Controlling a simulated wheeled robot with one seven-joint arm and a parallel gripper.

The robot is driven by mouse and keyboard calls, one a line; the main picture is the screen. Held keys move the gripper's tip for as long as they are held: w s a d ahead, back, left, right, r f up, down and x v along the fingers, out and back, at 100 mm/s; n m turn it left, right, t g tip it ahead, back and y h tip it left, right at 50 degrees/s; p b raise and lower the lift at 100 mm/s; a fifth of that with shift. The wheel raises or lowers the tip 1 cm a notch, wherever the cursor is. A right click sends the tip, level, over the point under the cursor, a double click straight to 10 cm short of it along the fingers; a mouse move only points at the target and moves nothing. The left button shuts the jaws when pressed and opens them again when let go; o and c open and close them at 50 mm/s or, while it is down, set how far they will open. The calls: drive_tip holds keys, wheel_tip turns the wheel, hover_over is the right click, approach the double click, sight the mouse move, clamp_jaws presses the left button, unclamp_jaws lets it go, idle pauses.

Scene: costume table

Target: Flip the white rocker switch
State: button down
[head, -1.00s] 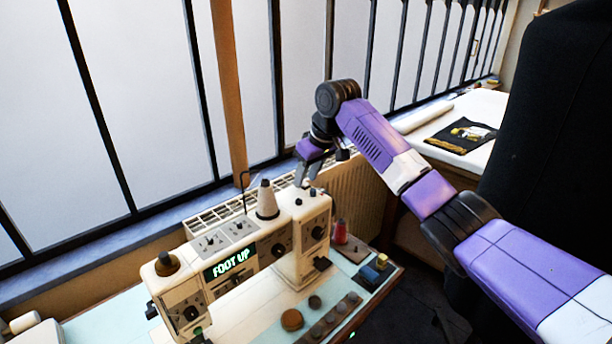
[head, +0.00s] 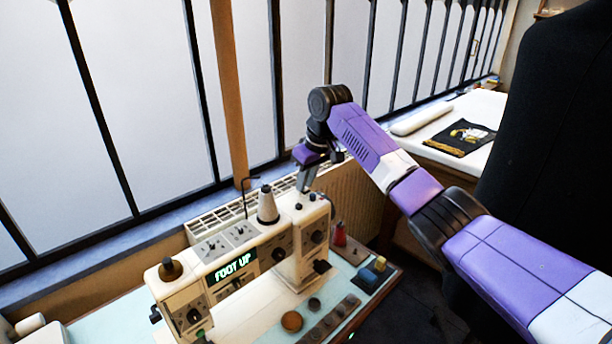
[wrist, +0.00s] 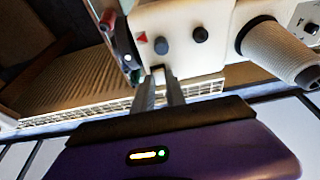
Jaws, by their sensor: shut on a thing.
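The cream sewing machine (head: 285,270) stands on the table with a lit "FOOT UP" display (head: 231,266). My gripper (head: 302,190) is at the rear top edge of its right-hand column. In the wrist view my gripper (wrist: 159,75) has its two fingers shut at the machine's edge, below two dark knobs (wrist: 181,40).
A thread cone (head: 268,208) stands on the machine left of my gripper, beside a bent black rod. A radiator (head: 350,195) and barred window are behind. Red (head: 340,233) and blue (head: 367,279) items lie right of the machine. A dark garment form (head: 550,150) stands at far right.

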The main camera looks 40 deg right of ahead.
drive_tip(key=shift+w+r+g+p, duration=0.2)
drive_tip(key=shift+r+g+p, duration=0.1)
drive_tip(key=shift+p, duration=0.3)
drive_tip(key=shift+f, duration=0.25)
drive_tip(key=c, duration=1.4)
unclamp_jaws()
drive_tip(key=shift+o, duration=0.2)
drive_tip(key=v, duration=0.7)
drive_tip(key=shift+r+b, duration=0.4)
drive_tip(key=shift+b, duration=0.05)
